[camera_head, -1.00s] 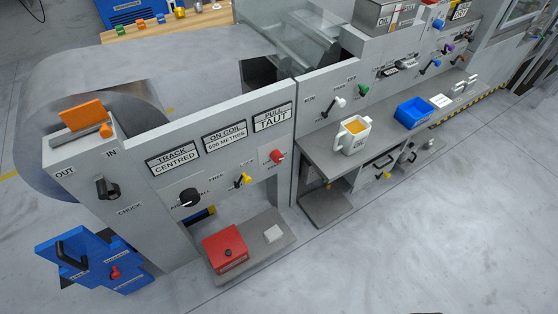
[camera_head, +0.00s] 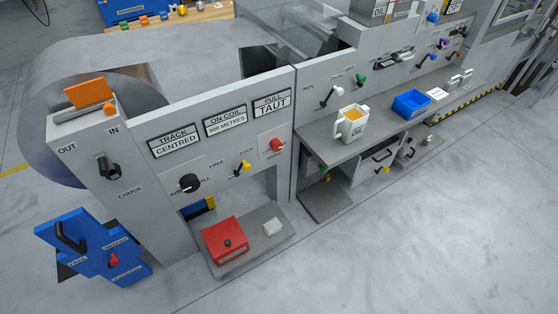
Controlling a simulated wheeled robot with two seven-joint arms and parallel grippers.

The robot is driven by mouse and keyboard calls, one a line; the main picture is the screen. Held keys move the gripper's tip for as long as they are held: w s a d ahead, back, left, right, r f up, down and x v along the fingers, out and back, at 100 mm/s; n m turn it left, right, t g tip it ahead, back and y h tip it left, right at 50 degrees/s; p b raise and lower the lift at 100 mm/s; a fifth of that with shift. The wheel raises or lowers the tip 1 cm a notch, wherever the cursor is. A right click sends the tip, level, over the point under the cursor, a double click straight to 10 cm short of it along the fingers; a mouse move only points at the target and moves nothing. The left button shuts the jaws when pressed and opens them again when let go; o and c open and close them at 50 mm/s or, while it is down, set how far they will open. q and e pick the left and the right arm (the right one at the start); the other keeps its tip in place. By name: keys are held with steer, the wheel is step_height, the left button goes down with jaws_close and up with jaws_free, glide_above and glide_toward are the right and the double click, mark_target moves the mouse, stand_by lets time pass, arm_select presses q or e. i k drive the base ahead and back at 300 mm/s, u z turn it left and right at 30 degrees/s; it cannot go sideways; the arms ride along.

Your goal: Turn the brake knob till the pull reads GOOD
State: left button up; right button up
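A grey machine panel carries three sign plates. The PULL plate (camera_head: 271,104) reads TAUT. The TRACK plate (camera_head: 173,141) reads CENTRED and the ON COIL plate (camera_head: 224,120) reads 500 METRES. A round black knob (camera_head: 189,183) sits low on the panel, with small lettering around it that I cannot fully read. Neither of my grippers is in view.
A shelf (camera_head: 270,243) below the panel holds a red box (camera_head: 224,240) and a small white block. A blue stand (camera_head: 90,245) is at the lower left. An oil jug (camera_head: 351,122) and blue bin (camera_head: 411,104) stand right. The floor in front is clear.

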mark_target(277, 145)
steer(key=u, duration=0.45)
steer(key=i, duration=0.7)
steer(key=u, duration=0.4)
